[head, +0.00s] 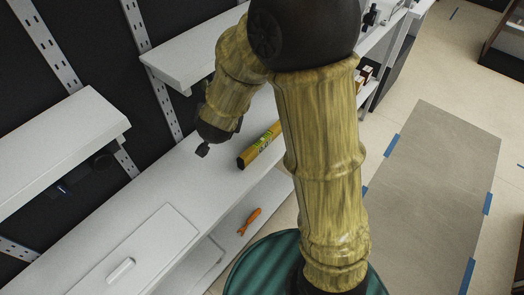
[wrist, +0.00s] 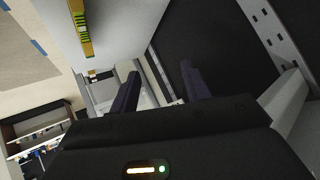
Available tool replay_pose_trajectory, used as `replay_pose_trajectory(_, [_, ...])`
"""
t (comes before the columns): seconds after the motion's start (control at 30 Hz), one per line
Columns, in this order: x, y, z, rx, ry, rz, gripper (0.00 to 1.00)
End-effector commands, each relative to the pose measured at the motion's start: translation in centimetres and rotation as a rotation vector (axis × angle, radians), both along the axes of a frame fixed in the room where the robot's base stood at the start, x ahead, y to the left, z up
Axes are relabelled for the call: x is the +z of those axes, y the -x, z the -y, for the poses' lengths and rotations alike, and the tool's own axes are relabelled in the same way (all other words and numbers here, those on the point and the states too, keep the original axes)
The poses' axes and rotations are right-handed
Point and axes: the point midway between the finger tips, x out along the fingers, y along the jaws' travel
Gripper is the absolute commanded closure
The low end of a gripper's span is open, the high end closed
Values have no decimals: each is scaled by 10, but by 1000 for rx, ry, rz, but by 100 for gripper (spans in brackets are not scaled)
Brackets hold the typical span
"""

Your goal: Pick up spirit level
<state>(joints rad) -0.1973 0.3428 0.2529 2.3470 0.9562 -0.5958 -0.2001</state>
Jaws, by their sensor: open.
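The spirit level (head: 258,147) is a yellow bar with dark and green markings, lying on the white counter (head: 180,190) near its front edge. Its far end is partly hidden behind my arm in the head view. In the wrist view the spirit level (wrist: 82,28) shows at the upper left, outside the space between my fingers. My gripper (head: 203,150) is above the counter, to the left of the spirit level and apart from it. In the wrist view my gripper (wrist: 161,72) has two dark fingers spread apart with nothing between them.
White shelves (head: 65,145) stick out from the dark back wall above the counter. A white panel with a handle (head: 122,268) is at the lower left. An orange tool (head: 250,220) lies on a lower shelf. Open floor with a grey mat (head: 430,190) is at the right.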

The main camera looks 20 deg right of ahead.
Motion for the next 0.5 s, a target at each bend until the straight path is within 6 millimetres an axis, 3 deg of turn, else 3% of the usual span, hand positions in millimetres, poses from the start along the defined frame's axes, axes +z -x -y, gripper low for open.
replay_pose_trajectory(0.03, [-22,-4,-6,-57,11,22,53])
replay_pose_trajectory(0.17, [-53,-1,-8,-235,72,62,53])
replay_pose_trajectory(0.3, [-86,20,-6,-425,182,58,53])
replay_pose_trajectory(0.5, [-107,55,-6,-589,331,15,53])
